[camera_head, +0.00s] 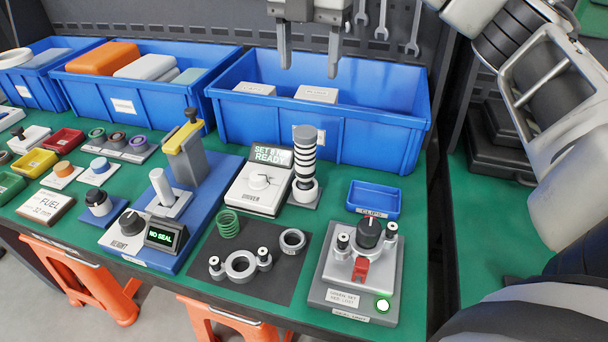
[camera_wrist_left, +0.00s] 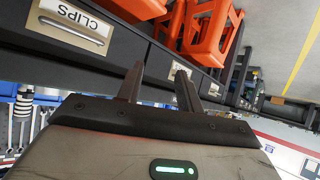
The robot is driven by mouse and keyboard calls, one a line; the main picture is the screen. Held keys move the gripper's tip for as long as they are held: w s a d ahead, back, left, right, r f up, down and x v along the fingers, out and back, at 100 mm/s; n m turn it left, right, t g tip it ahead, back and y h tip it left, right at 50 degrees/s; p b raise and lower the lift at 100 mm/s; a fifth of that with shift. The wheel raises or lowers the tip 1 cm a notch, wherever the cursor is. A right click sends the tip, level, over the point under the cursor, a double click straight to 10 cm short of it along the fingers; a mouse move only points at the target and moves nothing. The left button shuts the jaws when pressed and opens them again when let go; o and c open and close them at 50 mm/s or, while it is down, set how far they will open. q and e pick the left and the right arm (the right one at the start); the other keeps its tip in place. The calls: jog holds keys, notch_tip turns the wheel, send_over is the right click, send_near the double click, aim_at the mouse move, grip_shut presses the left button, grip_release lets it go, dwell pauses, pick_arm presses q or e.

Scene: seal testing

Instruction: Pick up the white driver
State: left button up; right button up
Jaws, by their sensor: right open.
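The white driver (camera_head: 304,160) stands upright in a small grey stand, with a grey cap and black-and-white bands. It stands right of the white driver station (camera_head: 257,195), whose screen (camera_head: 270,155) reads "READY". My right gripper (camera_head: 311,62) is at the top of the head view, its two fingers pointing down and spread apart with nothing between them. It is above the driver in the picture and apart from it. My left gripper (camera_wrist_left: 159,70) shows only in the left wrist view, its fingers apart and empty, away from the driver.
A blue bin (camera_head: 375,135) with white boxes is behind the driver. A small blue clips tray (camera_head: 374,198) and a grey unit with a red lever (camera_head: 361,268) are to the right. A black mat (camera_head: 205,262) with metal parts lies in front. A drawer labelled CLIPS (camera_wrist_left: 75,30) is near my left gripper.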

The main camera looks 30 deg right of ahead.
aim_at(306, 152)
jog(key=f, duration=0.9)
jog(key=f+b, duration=0.1)
jog(key=f, duration=0.9)
jog(key=shift+w+a+b, duration=0.1)
jog(key=shift+w+b, duration=0.1)
jog(key=shift+b, duration=0.1)
jog(key=c, duration=1.2)
